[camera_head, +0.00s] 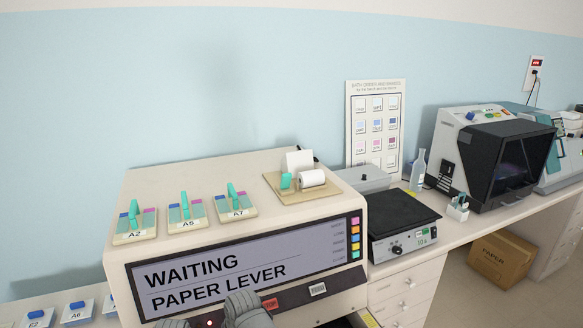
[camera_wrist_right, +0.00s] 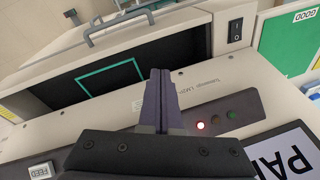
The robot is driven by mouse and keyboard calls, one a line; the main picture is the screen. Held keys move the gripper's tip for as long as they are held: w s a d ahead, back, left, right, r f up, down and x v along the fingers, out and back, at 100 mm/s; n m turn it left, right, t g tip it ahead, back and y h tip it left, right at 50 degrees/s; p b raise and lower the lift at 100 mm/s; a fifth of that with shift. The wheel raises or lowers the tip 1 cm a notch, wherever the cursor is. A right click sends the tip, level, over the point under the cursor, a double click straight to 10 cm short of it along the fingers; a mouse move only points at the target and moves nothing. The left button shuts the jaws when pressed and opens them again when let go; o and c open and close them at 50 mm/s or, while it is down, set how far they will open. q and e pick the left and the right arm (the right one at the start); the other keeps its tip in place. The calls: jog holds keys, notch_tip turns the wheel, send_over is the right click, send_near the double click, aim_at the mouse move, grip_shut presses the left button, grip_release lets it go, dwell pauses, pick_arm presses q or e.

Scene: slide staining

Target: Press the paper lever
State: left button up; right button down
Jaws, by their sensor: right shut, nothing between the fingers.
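The machine's display (camera_head: 225,275) reads "WAITING PAPER LEVER". On top of the machine, at the right, a tan tray (camera_head: 272,186) holds a white paper roll (camera_head: 312,178). A small teal lever-like piece (camera_head: 286,181) stands left of the roll. My right gripper (camera_head: 243,304) is at the bottom of the head view, in front of the machine's front panel and well below the teal piece. In the right wrist view its fingers (camera_wrist_right: 160,100) are together and empty. A dark grey shape, apparently my left gripper (camera_head: 175,323), barely shows at the bottom edge; its fingers are hidden.
Slide holders marked A2 (camera_head: 135,226), A5 (camera_head: 187,214) and A7 (camera_head: 236,204) stand on the machine. A black-topped device (camera_head: 395,212) stands to the right.

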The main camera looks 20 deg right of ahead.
jog(key=w+d+r+m+t+p, duration=0.2)
jog(key=w+d+r+m+p, duration=0.2)
jog(key=r+m, duration=0.25)
jog(key=w+d+r+m+t+y+p, duration=0.1)
jog(key=w+d+r+m+t+p, duration=0.15)
jog(key=d+r+m, duration=0.35)
jog(key=w+d+r+m+t+p, duration=0.2)
jog(key=w+r+m+p, duration=0.2)
jog(key=r, duration=0.3)
pick_arm(q)
notch_tip(320, 180, up, 20)
jog(key=p, duration=0.7)
jog(key=shift+r, duration=0.25)
pick_arm(e)
jog(key=w+d+r+m+t+h, duration=0.2)
jog(key=d+r+m+t, duration=0.3)
jog(key=d+r+m, duration=0.9)
jog(key=shift+w+d+m+h, duration=0.4)
jog(key=shift+w+d+m, duration=0.1)
jog(key=shift+w+m, duration=0.15)
jog(key=shift+f, duration=0.1)
